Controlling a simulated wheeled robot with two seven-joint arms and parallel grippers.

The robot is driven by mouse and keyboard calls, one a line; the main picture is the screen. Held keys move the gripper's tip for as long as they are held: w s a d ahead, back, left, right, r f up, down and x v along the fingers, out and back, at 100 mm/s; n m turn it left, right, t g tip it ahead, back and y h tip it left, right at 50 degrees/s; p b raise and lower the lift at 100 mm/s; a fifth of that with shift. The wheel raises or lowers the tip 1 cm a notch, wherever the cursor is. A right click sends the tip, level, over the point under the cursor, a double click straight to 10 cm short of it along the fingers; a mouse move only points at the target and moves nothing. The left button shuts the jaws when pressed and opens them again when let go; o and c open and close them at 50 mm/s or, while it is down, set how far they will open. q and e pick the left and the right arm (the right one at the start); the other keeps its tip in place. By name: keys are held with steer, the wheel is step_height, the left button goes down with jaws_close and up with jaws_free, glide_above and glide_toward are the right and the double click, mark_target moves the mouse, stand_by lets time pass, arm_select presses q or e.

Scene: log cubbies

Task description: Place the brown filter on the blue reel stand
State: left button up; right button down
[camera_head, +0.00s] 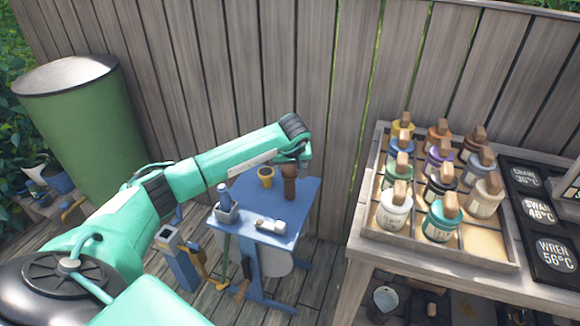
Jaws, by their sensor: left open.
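The blue reel stand (297,214) stands in the middle against the fence, with a flat blue top. A brown upright piece, apparently the brown filter (290,187), is at the right part of its top. It looks to stand on the surface, though its base contact is small in the picture. My left gripper (291,166) comes down from above right at the filter's upper end. It is open; its fingers are small and partly hidden, so I cannot tell whether they touch the filter. My right gripper is not in view.
On the right, a wooden table (372,252) bears a tray of several wooden-handled jars. A green barrel (84,115) stands at left.

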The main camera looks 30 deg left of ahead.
arm_select(q)
steer(key=shift+r, duration=0.3)
steer(key=v, duration=1.1)
steer(key=shift+s+r, duration=0.15)
steer(key=shift+r, duration=0.1)
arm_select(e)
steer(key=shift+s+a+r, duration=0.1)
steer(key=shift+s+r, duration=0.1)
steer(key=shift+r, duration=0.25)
arm_select(q)
steer(key=shift+d, duration=0.1)
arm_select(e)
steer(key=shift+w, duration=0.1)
